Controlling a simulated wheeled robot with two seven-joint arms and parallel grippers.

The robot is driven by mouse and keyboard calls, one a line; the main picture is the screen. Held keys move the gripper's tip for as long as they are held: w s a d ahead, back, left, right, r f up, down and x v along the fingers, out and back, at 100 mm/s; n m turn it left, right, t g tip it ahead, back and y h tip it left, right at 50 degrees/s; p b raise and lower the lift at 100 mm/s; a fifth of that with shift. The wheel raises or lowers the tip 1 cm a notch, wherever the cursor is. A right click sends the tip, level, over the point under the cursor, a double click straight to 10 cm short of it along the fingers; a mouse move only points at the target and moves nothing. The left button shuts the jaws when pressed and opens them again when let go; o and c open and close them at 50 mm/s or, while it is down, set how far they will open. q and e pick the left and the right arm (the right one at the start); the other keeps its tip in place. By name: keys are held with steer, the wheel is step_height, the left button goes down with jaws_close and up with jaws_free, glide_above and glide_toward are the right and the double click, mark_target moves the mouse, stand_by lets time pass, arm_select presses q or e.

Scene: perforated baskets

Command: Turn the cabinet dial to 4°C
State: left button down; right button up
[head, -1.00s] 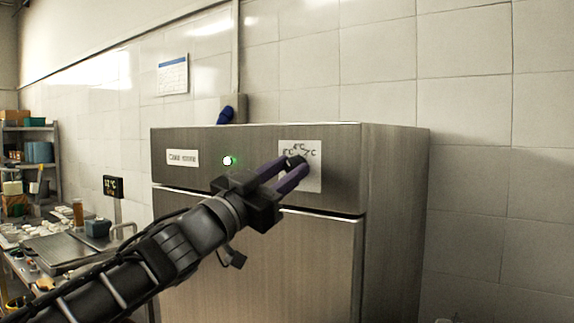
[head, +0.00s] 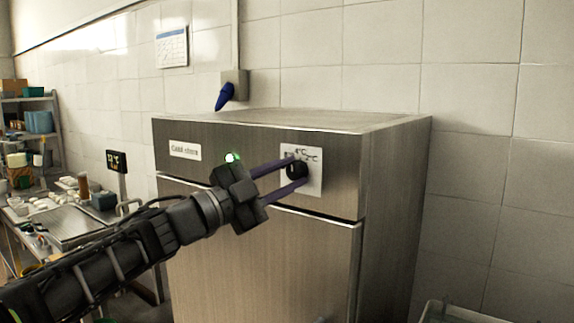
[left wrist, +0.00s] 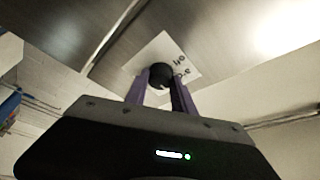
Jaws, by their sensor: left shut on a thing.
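The black dial (head: 297,170) sits on a white temperature card (head: 313,187) at the panel's right. "4°C" shows at the card's top; the other marks are partly hidden or blurred. My left gripper (head: 293,172) has its purple fingers on either side of the dial, shut on it. In the left wrist view the dial (left wrist: 160,75) sits between the fingertips, in front of the card (left wrist: 183,60). I cannot tell where the dial points. My right gripper is not in view.
A small display (head: 117,161) stands left of the cabinet, by a counter with a metal tray (head: 70,227) and small items. Shelves (head: 33,125) stand at the far left. A basket edge (head: 455,313) shows at the lower right.

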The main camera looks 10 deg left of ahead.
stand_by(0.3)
arm_select(q)
steer(key=c, duration=1.1)
jaws_free()
steer(key=shift+o, duration=0.2)
steer(key=shift+a, duration=0.1)
steer(key=b+v, duration=0.2)
steer(key=v, duration=0.5)
steer(key=shift+s+a, duration=0.2)
steer(key=shift+s, duration=0.1)
